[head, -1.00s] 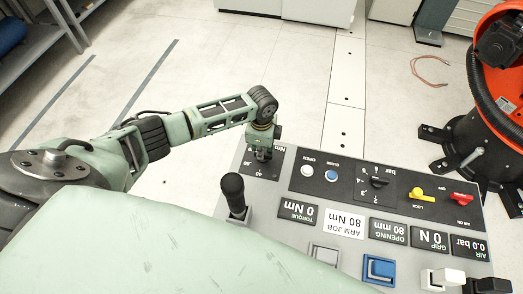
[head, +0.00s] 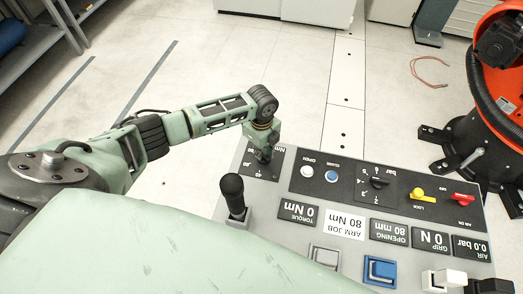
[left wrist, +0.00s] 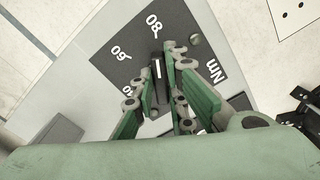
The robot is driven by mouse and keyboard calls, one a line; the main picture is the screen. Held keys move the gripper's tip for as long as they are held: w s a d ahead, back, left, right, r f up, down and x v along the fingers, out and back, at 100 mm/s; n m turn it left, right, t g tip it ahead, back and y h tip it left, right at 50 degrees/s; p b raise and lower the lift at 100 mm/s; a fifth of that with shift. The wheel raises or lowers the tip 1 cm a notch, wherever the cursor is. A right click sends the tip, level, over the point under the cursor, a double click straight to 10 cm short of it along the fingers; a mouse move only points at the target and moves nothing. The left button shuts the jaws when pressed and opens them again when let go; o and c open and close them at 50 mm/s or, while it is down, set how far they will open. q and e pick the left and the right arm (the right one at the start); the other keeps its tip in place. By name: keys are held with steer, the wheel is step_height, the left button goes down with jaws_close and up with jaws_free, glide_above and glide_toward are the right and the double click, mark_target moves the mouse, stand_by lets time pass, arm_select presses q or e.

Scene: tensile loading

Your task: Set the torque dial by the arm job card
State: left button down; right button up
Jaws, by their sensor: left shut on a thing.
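The torque dial's black plate (head: 278,168) is at the far left corner of the control panel. In the left wrist view its knob (left wrist: 158,72) has a white line that points roughly toward the 80 mark (left wrist: 154,24); 60 and Nm are also readable. My left gripper (head: 263,154) is over the dial, and its fingers (left wrist: 164,78) are shut on the knob. The torque display (head: 298,211) reads 0 Nm. The arm job card (head: 344,224) reads 80 Nm. Both texts appear upside down. My right gripper is out of view.
The grey panel (head: 268,222) also carries a black-handled lever (head: 234,190), white and blue buttons, a bar knob (head: 378,182), a yellow lock lever (head: 424,195) and a red air lever (head: 463,200). An orange and black machine (head: 500,90) stands at the right.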

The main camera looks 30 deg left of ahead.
arm_select(q)
steer(key=shift+w+r, duration=0.1)
steer(key=shift+w, duration=0.05)
steer(key=c, duration=1.8)
jaws_free()
steer(key=shift+o, duration=0.2)
step_height(320, 180, up, 12)
